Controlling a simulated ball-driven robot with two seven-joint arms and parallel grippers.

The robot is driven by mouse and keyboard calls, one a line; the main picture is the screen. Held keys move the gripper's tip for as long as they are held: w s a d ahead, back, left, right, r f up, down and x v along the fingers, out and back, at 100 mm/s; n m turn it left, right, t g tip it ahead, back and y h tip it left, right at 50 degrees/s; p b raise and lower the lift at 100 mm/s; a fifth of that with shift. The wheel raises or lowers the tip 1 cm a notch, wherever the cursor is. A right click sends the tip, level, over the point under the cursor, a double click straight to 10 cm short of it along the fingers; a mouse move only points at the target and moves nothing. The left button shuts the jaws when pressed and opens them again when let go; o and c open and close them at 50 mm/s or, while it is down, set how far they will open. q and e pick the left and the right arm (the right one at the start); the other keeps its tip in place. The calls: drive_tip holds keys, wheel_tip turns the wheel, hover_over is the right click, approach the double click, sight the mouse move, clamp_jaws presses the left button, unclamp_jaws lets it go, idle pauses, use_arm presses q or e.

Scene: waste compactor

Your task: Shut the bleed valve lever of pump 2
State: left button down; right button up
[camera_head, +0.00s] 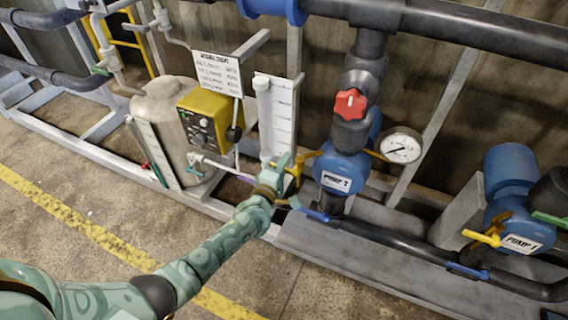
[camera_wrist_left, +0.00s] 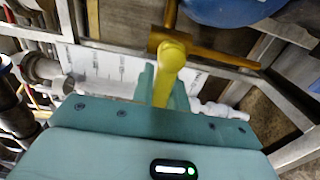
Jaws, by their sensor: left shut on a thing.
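Pump 2 (camera_head: 340,167) is a blue pump with a white label, right of the picture's middle in the head view. Its bleed valve lever (camera_head: 308,156) is yellow and sits at the pump's left side. My left gripper (camera_head: 289,175) reaches it from the lower left and is shut on the lever. In the left wrist view the yellow lever (camera_wrist_left: 172,62) stands up from between the jaws of my gripper (camera_wrist_left: 162,90), joined to a brass valve body and pipe. The jaws hide the lever's gripped part. My right gripper is not in view.
Pump 1 (camera_head: 512,215) with a yellow lever (camera_head: 482,239) stands at the right. A clear tube (camera_head: 264,115), yellow control box (camera_head: 206,119) and beige tank (camera_head: 163,110) are left of the gripper.

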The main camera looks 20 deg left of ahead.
use_arm(q)
drive_tip(key=shift+f, duration=0.1)
idle(0.3)
drive_tip(key=c, duration=1.4)
unclamp_jaws()
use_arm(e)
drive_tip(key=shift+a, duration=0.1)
use_arm(q)
drive_tip(key=s+p, duration=0.1)
drive_tip(key=s, duration=0.4)
drive_tip(key=s+p, duration=0.2)
drive_tip(key=s, duration=0.4)
drive_tip(key=s+p, duration=0.2)
drive_tip(key=s, duration=0.3)
drive_tip(key=shift+s+a, duration=0.2)
drive_tip(key=shift+a, duration=0.05)
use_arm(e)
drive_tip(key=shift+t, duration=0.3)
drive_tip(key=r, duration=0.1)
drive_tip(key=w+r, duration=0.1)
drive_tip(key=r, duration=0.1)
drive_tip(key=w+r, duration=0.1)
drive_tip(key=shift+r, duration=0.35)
